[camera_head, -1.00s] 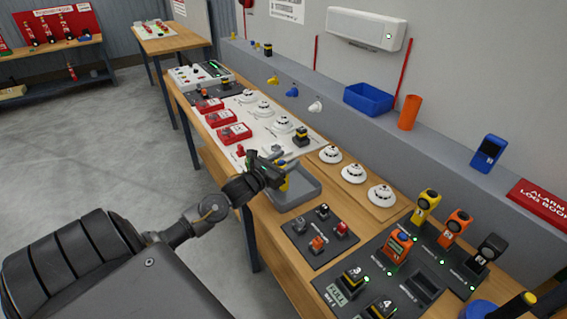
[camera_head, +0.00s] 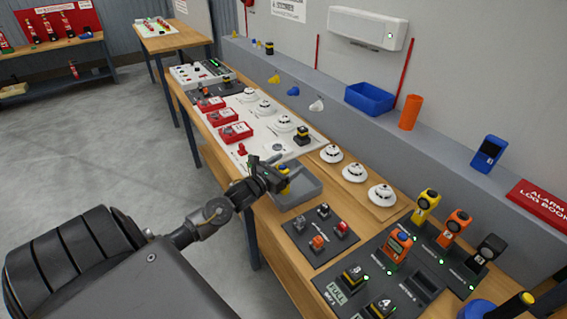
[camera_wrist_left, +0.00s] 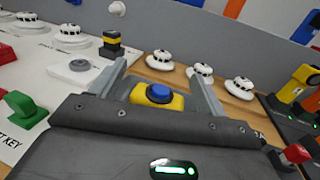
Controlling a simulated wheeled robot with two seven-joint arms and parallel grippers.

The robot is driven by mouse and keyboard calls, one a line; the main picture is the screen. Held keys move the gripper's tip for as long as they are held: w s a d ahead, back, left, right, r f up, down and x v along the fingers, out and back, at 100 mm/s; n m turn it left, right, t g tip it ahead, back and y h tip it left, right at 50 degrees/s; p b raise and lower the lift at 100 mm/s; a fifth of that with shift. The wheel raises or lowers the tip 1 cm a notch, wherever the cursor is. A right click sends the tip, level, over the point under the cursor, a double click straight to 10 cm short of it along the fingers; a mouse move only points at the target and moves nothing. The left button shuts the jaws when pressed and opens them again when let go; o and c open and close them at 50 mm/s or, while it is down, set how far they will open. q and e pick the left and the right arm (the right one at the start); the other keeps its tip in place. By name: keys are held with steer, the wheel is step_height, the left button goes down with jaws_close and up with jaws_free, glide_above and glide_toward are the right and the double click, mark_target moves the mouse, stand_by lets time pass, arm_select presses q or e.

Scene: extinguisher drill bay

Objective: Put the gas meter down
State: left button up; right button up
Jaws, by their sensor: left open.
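The gas meter (camera_wrist_left: 158,96), yellow with a round blue top, sits between the fingers of my left gripper (camera_wrist_left: 159,68) in the left wrist view. The fingers are open, one on each side of it; whether either touches it I cannot tell. In the head view the left gripper (camera_head: 272,172) is over the grey tray (camera_head: 312,190) on the bench, and a bit of the yellow meter (camera_head: 284,187) shows beside it. The meter's lower part is hidden. My right gripper is not in view.
Smoke detectors (camera_head: 382,194) stand on a wooden board behind the tray. A dark plate with small switches (camera_head: 320,236) lies to its right. Further right is a dock with yellow (camera_head: 425,205) and orange (camera_head: 455,226) meters. A blue bin (camera_head: 369,98) is on the ledge.

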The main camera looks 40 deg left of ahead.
arm_select(q)
steer(key=s+b, duration=0.3)
steer(key=s, duration=0.9)
steer(key=shift+a+r, duration=0.2)
steer(key=shift+a, duration=0.05)
steer(key=shift+s, duration=0.1)
